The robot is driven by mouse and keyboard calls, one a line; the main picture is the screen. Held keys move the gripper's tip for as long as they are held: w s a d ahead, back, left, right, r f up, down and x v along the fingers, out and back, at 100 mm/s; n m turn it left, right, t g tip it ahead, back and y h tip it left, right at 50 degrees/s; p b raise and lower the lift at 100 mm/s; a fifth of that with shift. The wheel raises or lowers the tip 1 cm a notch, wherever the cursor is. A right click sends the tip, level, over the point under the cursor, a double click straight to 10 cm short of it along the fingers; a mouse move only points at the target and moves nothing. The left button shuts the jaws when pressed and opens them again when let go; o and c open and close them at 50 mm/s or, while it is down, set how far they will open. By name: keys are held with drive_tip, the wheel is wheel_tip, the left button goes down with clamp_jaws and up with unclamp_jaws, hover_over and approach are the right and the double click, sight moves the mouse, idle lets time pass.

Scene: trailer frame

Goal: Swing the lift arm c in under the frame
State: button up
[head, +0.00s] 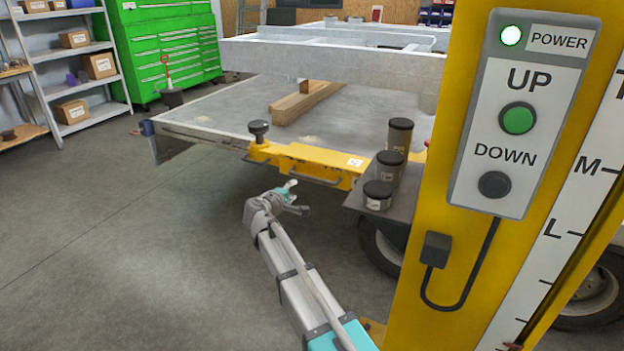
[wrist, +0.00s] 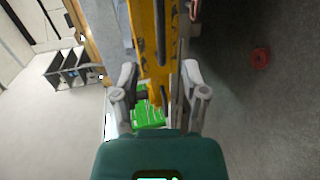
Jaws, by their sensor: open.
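A yellow lift arm (head: 322,166) runs along the near edge of a flat grey deck in the head view. It has a black round pad (head: 259,130) at its left end, bar handles on its side and a small white label too small to read. The grey metal frame (head: 330,60) is above and behind it. My gripper (head: 290,190) is open, just below and in front of the arm's left half. In the wrist view, a yellow beam (wrist: 153,45) shows between the open fingers (wrist: 160,78). I cannot tell whether they touch it.
A yellow lift post (head: 430,250) with an UP/DOWN control box (head: 520,120) stands close on the right. Dark cylinders (head: 388,168) stand on a small shelf beside it. A timber beam (head: 305,102) lies on the deck. The floor at left is clear, before shelves and a green cabinet.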

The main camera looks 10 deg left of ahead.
sight(310, 179)
drive_tip(key=b+x, duration=0.2)
drive_tip(key=x, duration=1.1)
drive_tip(key=shift+w+d+b, duration=0.1)
drive_tip(key=shift+w+b, duration=0.1)
drive_tip(key=shift+b, duration=0.1)
clamp_jaws()
